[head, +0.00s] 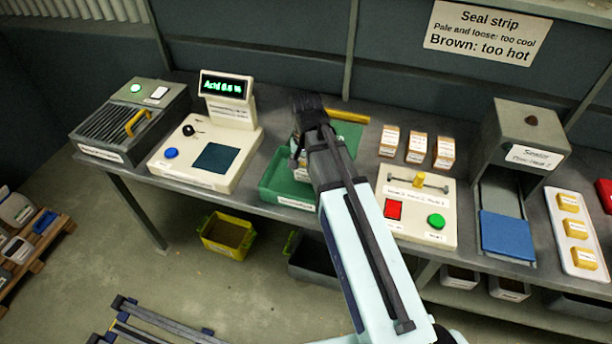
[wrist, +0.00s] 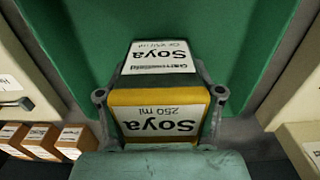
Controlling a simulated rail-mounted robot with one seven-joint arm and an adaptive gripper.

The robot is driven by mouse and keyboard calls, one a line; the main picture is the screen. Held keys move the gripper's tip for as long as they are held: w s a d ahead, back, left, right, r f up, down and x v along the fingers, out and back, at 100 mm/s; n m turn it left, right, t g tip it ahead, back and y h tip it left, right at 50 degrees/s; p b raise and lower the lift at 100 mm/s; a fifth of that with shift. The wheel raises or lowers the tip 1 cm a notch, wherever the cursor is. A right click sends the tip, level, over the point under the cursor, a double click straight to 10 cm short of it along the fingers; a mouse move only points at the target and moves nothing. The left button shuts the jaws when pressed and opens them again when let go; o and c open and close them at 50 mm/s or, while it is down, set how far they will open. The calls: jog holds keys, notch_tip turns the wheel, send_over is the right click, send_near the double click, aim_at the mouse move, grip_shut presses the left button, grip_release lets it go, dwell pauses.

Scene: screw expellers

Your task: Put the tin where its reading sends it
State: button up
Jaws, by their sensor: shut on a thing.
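My gripper (wrist: 159,95) is shut on a tin (wrist: 160,97) in the wrist view. The tin has a yellow body and white labels reading "Soya" and "250 ml", with one grey finger on each side. A green tray (wrist: 235,25) lies beyond the tin; I cannot tell whether the tin touches it. In the head view my arm hides most of the tin and part of the green tray (head: 276,184). The tester (head: 205,155) left of the tray has a lit display (head: 223,85) reading about "Acid 0.5 %"; the last digit is hard to read. Its dark blue pad (head: 215,158) is empty.
A ridged grey machine (head: 130,120) stands far left. Right of my arm are several small labelled boxes (head: 416,149), a panel with red and green buttons (head: 420,208), a grey machine with a blue plate (head: 506,234) and a white tray (head: 576,267) of yellow pieces. A yellow bin (head: 228,236) is below.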

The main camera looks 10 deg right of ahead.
aim_at(306, 177)
jog(key=shift+f, duration=2.1)
jog(key=o, duration=1.6)
notch_tip(306, 177, up, 12)
jog(key=shift+r+b, duration=0.1)
jog(key=shift+b, duration=0.35)
